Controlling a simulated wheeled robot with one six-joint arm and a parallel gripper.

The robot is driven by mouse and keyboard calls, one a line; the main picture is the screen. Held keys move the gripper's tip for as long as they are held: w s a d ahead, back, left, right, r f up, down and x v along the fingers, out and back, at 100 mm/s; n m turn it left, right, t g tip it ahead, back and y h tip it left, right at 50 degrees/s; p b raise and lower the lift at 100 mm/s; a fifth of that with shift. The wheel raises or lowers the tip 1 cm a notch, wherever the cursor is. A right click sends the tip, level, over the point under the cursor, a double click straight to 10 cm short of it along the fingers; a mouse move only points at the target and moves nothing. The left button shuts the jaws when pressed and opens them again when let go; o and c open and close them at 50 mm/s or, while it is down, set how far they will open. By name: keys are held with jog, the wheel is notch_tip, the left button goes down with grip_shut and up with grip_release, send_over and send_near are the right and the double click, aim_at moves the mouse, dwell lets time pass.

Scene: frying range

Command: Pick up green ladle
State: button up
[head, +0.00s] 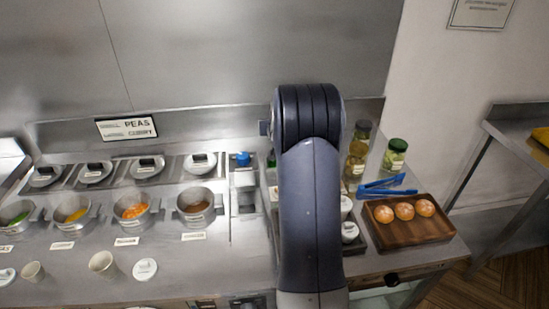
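No green ladle can be made out for certain. A small green patch (271,159) shows at the left edge of my arm, near the back of the counter. It is mostly hidden behind the arm, so I cannot tell what it belongs to. My arm stands upright across the middle of the head view and covers part of the counter. My gripper is not in view.
Metal pans with food, such as the orange-filled pan (131,207), line the counter's left. A blue-topped item (243,159) stands left of my arm. Right are blue tongs (388,187), a green-lidded jar (395,155), a bottle (357,152) and a wooden tray (418,235) with buns.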

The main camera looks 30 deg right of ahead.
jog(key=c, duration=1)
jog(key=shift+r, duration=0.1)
